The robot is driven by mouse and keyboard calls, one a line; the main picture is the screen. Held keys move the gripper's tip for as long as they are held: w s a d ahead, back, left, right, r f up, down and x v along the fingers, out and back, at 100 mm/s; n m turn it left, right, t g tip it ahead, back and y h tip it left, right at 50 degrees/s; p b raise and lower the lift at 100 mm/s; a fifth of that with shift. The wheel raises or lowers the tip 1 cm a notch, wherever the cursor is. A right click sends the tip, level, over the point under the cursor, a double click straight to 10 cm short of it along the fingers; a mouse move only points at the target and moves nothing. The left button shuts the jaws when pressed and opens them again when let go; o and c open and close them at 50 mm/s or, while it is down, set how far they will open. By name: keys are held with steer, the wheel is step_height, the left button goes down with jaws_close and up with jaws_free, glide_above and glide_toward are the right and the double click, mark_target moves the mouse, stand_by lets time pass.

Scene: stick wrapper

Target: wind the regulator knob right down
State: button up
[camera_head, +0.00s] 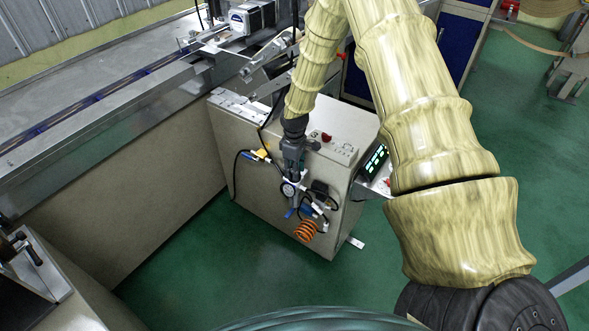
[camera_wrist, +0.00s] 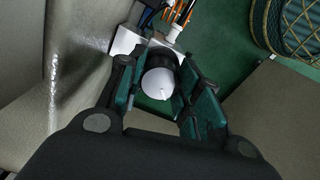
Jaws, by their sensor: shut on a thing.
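The regulator with its white round gauge (camera_head: 287,188) is on the front of the beige machine cabinet in the head view. My gripper (camera_head: 292,174) reaches down from above to the top of this regulator and hides its knob there. In the wrist view my gripper (camera_wrist: 158,88) has its dark green fingers on both sides of a black round part with a pale grey round face (camera_wrist: 160,84), which I take to be the regulator knob. The face carries a short light mark. The gripper is shut on it. The finger contact is partly hidden.
Blue and white fittings, black hoses and an orange coiled hose (camera_head: 305,230) crowd around and below the regulator. A lit display (camera_head: 375,160) is at the cabinet's right. A long conveyor bed (camera_head: 100,125) runs at left. Green floor (camera_head: 200,270) is open in front.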

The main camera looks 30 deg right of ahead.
steer(key=o, duration=1)
steer(key=shift+o, duration=0.2)
step_height(320, 180, up, 12)
stand_by(0.6)
